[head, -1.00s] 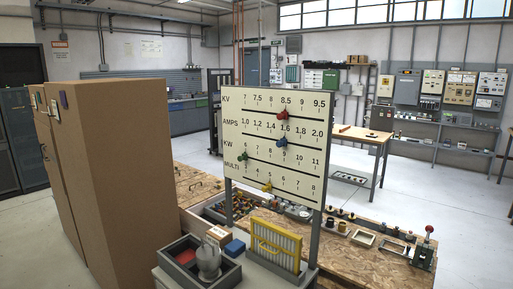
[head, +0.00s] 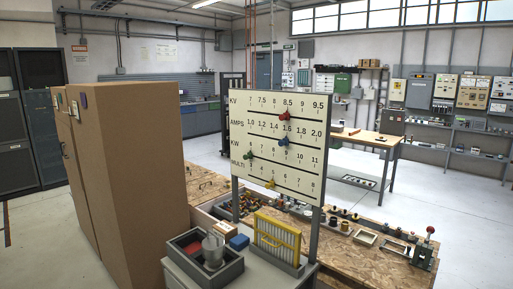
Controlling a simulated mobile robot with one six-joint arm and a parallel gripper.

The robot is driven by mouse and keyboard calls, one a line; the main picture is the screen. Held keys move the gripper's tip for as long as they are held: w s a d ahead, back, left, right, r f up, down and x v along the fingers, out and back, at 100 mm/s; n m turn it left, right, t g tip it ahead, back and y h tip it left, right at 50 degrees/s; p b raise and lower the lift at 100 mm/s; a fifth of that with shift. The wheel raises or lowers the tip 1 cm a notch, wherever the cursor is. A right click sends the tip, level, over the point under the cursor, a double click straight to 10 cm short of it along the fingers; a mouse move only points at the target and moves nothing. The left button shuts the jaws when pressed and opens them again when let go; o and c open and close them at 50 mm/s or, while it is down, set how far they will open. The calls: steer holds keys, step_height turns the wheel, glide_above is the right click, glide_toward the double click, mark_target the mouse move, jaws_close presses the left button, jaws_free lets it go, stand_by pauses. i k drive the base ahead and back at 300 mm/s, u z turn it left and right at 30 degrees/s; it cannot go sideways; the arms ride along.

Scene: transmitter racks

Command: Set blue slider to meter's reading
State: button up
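A cream board (head: 310,154) with four printed scales stands upright on grey posts in the middle of the head view. The blue slider (head: 284,141) sits on the AMPS line, close to the 1.6 mark. A red slider (head: 285,117) is on the KV line near 8.5. A green slider (head: 249,156) is on the KW line near its left end. A yellow slider (head: 270,184) is on the MULTI line near 5. I cannot make out a meter with a readable reading. My gripper is not in view.
A tall brown cabinet (head: 132,170) stands left of the board. A grey bench with a grey tray (head: 185,265) and a yellow rack (head: 277,237) lies in front. A wooden bench (head: 372,262) with parts extends right. Wall panels (head: 473,90) hang at the back right. Floor is open behind.

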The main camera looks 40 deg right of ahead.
mark_target(284, 142)
steer(key=z, duration=0.4)
steer(key=k, duration=0.15)
steer(key=u, duration=2.2)
steer(key=k, duration=1.35)
steer(key=z, duration=0.5)
steer(key=i, duration=1)
steer(key=z, duration=0.5)
steer(key=i, duration=0.7)
steer(key=z, duration=0.05)
